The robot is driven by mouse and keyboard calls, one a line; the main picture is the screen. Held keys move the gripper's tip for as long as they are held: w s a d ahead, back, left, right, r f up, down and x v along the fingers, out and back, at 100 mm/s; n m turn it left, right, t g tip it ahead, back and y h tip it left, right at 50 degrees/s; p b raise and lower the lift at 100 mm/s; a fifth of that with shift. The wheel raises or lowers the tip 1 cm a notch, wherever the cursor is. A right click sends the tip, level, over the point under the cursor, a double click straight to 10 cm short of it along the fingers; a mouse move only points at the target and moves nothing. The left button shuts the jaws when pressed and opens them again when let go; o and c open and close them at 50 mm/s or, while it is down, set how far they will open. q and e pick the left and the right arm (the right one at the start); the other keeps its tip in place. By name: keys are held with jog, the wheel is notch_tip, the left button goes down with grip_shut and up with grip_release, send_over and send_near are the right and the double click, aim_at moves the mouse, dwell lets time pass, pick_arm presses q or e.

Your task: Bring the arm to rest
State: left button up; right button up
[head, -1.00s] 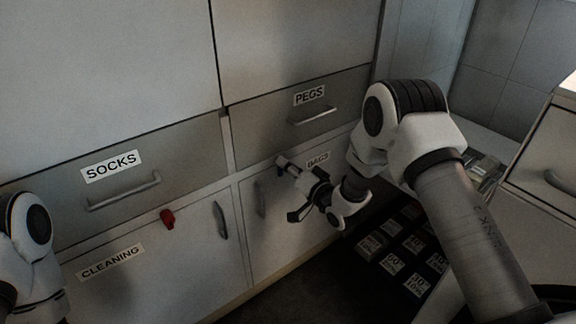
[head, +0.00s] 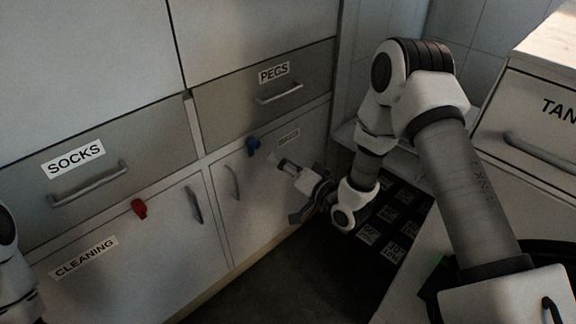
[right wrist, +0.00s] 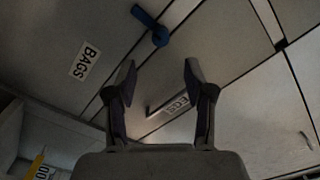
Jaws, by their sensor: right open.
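My right arm reaches in from the right of the head view. Its gripper (head: 300,193) hangs in front of the BAGS door (head: 262,190), apart from it as far as I can tell. In the right wrist view the gripper (right wrist: 160,70) has its two fingers spread, with nothing between them. A blue turn latch (head: 253,143) at the top of the BAGS door shows clear of the gripper; it also shows beyond the fingers in the right wrist view (right wrist: 152,28). Part of my left arm shows at the left edge; its gripper is out of view.
The SOCKS drawer (head: 110,165), PEGS drawer (head: 250,92) and CLEANNG-side cupboard door (head: 140,255) look shut. A red latch (head: 139,208) sits above that door. Dark labelled boxes (head: 392,250) stand low behind my right arm. A drawer unit (head: 540,125) stands at right.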

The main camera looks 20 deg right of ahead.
jog(key=shift+v, duration=1.1)
jog(key=s+a+f+n+g+h, duration=0.1)
jog(key=s+a+f+g, duration=0.1)
jog(key=s+f+g, duration=0.5)
jog(key=s+a+f+h, duration=0.15)
jog(key=s+f, duration=0.35)
jog(key=f, duration=0.6)
jog(key=s+d+f+n+g+h, duration=0.2)
jog(key=s+f+g, duration=0.25)
jog(key=s, duration=0.65)
jog(key=s+d+f+n+g+h, duration=0.1)
jog(key=s+d+f+g+h, duration=0.15)
jog(key=s+g, duration=0.6)
notch_tip(320, 180, up, 29)
jog(key=s+t+p, duration=0.2)
jog(key=t+p, duration=0.1)
jog(key=p, duration=2.6)
jog(key=shift+a+f+n+y, duration=0.2)
jog(key=shift+a+n+y, duration=0.2)
jog(key=shift+a, duration=0.1)
